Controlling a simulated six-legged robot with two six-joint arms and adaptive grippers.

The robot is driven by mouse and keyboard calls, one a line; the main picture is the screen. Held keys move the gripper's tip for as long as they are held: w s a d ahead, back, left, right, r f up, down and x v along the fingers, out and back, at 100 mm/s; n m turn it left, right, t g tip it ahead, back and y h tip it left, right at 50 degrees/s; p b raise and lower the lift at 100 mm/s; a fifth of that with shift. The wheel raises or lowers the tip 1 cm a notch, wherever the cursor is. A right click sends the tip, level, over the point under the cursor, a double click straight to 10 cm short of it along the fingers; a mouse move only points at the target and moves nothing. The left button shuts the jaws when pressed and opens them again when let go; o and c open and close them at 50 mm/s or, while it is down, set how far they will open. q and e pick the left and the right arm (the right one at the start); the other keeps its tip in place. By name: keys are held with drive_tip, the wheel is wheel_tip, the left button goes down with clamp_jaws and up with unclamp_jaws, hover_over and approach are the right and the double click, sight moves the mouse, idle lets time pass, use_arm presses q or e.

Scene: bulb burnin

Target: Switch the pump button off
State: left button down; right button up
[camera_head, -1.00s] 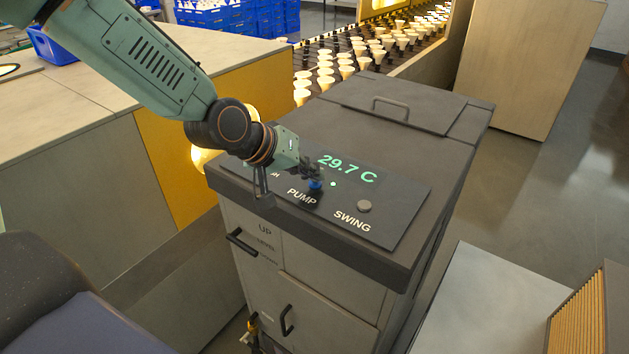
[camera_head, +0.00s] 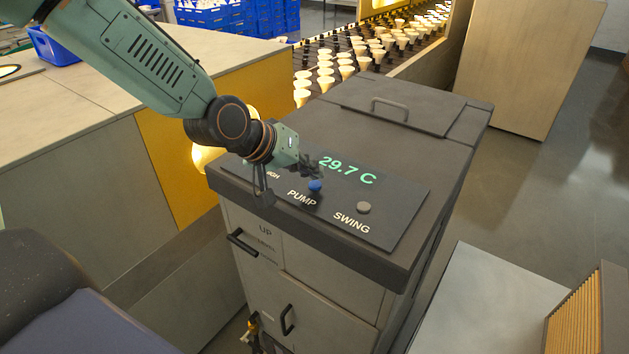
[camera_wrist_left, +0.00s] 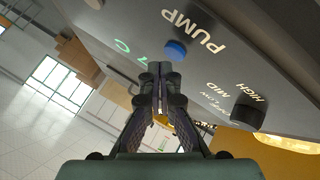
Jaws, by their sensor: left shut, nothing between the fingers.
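The pump button (camera_head: 315,186) is a small blue round knob above the word PUMP on the dark control panel (camera_head: 400,222). No lit green dot shows beside it. It also shows in the left wrist view (camera_wrist_left: 175,50), beyond the fingertips. My left gripper (camera_head: 314,166) is shut and empty, just above and behind the button in the head view, apart from it. In the left wrist view its fingers (camera_wrist_left: 160,74) are together. My right gripper is not in view.
A grey swing button (camera_head: 364,208) sits right of the pump button. A green display (camera_head: 347,170) reads 29.7 C. A dark selector knob (camera_wrist_left: 248,110) marked HIGH, MID and LOW is on the panel. A lid handle (camera_head: 390,103) stands up behind.

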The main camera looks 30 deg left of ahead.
sight(311, 185)
use_arm(q)
drive_tip(key=shift+r, duration=0.15)
wheel_tip(311, 185, up, 6)
drive_tip(key=p, duration=0.5)
drive_tip(key=shift+p, duration=0.3)
drive_tip(key=shift+f, duration=0.25)
